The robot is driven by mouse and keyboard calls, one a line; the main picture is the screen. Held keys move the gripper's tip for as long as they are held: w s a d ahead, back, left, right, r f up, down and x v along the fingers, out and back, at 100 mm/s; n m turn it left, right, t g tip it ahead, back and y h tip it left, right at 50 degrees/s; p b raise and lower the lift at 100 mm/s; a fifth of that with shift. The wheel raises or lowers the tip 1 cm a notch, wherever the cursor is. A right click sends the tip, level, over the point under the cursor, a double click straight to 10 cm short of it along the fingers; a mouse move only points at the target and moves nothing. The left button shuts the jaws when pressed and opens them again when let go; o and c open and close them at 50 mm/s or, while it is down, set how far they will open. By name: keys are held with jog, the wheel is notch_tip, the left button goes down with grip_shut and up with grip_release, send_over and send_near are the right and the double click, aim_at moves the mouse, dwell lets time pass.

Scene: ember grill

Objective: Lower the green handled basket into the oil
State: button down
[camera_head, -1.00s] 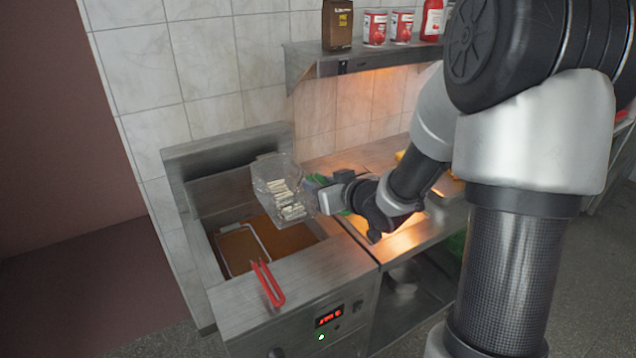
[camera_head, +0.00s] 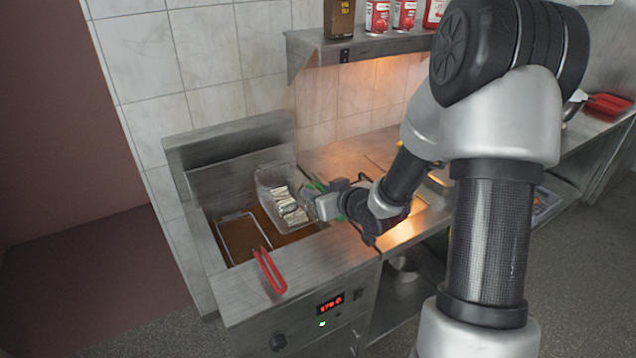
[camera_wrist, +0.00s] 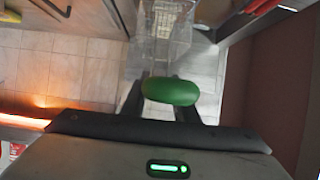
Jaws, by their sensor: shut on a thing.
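The green handled basket (camera_head: 270,183) is a wire mesh basket with pale sticks of food (camera_head: 289,207) in it. It hangs over the right part of the fryer's oil (camera_head: 292,233), low near the fryer's rim; I cannot tell whether its bottom touches the oil. My gripper (camera_head: 326,205) is shut on its green handle. In the wrist view the green handle (camera_wrist: 171,91) sits between my fingers (camera_wrist: 160,100), with the mesh (camera_wrist: 165,30) beyond it. A red handled basket (camera_head: 268,270) sits in the left part of the oil.
The steel fryer (camera_head: 300,270) has a raised back panel (camera_head: 232,150) close behind the basket. A counter (camera_head: 345,155) adjoins it on the right. A shelf (camera_head: 375,46) with cans and bottles is on the wall above.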

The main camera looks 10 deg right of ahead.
notch_tip(320, 180, down, 16)
jog(key=b, duration=1.3)
jog(key=shift+r, duration=0.25)
jog(key=shift+f+b, duration=0.7)
jog(key=shift+b, duration=0.1)
jog(key=c, duration=1.4)
grip_release()
jog(key=shift+o, duration=0.5)
jog(key=shift+f, duration=0.1)
jog(key=shift+s, duration=0.1)
